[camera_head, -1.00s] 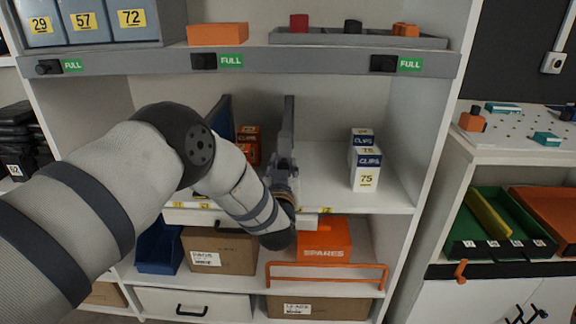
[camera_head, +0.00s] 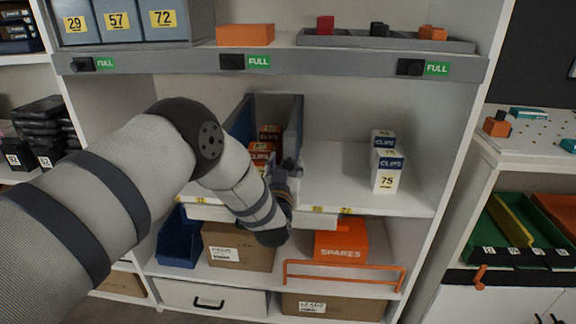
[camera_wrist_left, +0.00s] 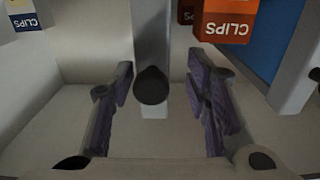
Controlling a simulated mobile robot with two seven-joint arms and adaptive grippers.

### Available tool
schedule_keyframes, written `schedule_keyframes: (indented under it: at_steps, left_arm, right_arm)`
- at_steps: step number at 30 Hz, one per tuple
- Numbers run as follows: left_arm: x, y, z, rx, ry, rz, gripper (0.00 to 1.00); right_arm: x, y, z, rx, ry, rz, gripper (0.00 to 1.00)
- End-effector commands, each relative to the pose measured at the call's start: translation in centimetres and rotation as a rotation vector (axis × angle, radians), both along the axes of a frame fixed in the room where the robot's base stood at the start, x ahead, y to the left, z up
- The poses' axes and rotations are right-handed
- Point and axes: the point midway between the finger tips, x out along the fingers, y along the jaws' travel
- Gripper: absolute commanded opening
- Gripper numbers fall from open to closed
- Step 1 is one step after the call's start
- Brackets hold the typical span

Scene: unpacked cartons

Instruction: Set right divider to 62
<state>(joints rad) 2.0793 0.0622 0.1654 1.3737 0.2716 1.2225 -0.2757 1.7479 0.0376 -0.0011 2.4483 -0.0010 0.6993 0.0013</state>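The right divider (camera_head: 298,130) is an upright grey panel on the middle shelf, right of the orange clips boxes (camera_head: 262,152). In the left wrist view its grey front post (camera_wrist_left: 151,35) ends in a dark round knob (camera_wrist_left: 151,87). My left gripper (camera_wrist_left: 160,85) is open, with purple-padded fingers on both sides of the post and knob; I see gaps beside the post. In the head view the gripper is at the divider's lower front, mostly hidden by my arm. Yellow number labels (camera_head: 346,211) line the shelf edge, too small to read. My right gripper is not in view.
A blue divider (camera_head: 240,122) stands left of the orange boxes. White clips boxes marked 75 (camera_head: 387,181) stand to the right, with free shelf between them and the right divider. An orange SPARES box (camera_head: 341,240) is below. A shelf with FULL tags (camera_head: 258,61) is above.

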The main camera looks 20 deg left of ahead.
Motion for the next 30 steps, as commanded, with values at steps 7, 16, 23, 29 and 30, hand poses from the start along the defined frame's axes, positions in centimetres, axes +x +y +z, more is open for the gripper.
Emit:
schedule_keyframes:
  at_steps: [7, 16, 23, 29, 30]
  left_arm:
    - [0.0, -0.2, 0.1, -0.001, -0.001, -0.004, 0.44]
    - [-6.2, -2.0, 0.0, 0.000, 0.004, -0.006, 0.44]
    - [-10.7, -3.2, 0.0, 0.000, 0.001, -0.003, 0.44]
    - [-11.6, -3.4, 0.1, -0.001, -0.001, -0.001, 0.44]
    - [-11.6, -3.4, 0.1, -0.001, -0.001, -0.001, 0.44]
  right_arm:
    - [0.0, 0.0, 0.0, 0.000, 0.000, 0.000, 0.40]
    - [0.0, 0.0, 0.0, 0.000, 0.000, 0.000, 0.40]
    - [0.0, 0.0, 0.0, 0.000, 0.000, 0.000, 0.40]
    - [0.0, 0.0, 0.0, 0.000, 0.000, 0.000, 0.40]
    - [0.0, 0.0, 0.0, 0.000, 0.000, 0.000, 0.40]
